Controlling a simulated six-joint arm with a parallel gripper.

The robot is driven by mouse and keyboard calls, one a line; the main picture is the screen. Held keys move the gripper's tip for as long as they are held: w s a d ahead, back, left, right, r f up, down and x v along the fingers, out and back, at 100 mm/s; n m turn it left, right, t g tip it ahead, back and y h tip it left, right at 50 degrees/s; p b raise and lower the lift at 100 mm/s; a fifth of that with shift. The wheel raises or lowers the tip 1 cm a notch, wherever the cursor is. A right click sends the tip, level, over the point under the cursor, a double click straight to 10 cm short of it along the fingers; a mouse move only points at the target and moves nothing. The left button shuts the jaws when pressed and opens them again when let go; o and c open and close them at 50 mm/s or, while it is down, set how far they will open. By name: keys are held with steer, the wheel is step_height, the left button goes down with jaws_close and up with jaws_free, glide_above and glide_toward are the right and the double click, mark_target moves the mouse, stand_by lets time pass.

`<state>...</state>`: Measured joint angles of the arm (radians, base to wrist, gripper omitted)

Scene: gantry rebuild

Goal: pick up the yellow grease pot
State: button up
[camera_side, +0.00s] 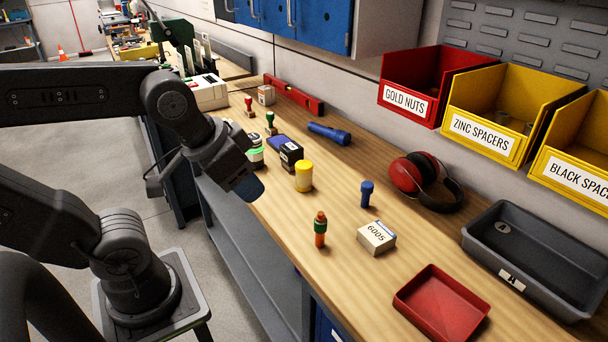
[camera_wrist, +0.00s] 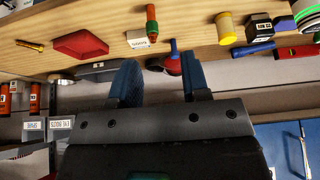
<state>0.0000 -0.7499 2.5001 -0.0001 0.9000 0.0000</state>
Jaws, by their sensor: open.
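A dark box (camera_side: 291,157) stands close behind the pot. A blue-topped item (camera_side: 367,194), an orange-green item (camera_side: 320,230) and a 6005 box (camera_side: 376,238) stand to its right. A red tray (camera_side: 442,303) and grey bin (camera_side: 540,262) are farther right. Bench in front of the pot is clear.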

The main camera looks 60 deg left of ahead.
steer(key=o, duration=0.6)
steer(key=n+y, duration=0.3)
steer(key=n, duration=0.3)
glide_toward(304, 164)
steer(key=shift+n+g, duration=0.3)
steer(key=shift+n, duration=0.1)
steer(key=x, duration=0.3)
steer(key=w+x, duration=0.1)
steer(key=x, duration=0.2)
steer(key=shift+d, duration=0.2)
steer(key=shift+s+a+x, duration=0.1)
steer(key=shift+a+x, duration=0.05)
steer(key=shift+x, duration=1.3)
steer(key=shift+s+a+x, duration=0.1)
steer(key=shift+x, duration=1.4)
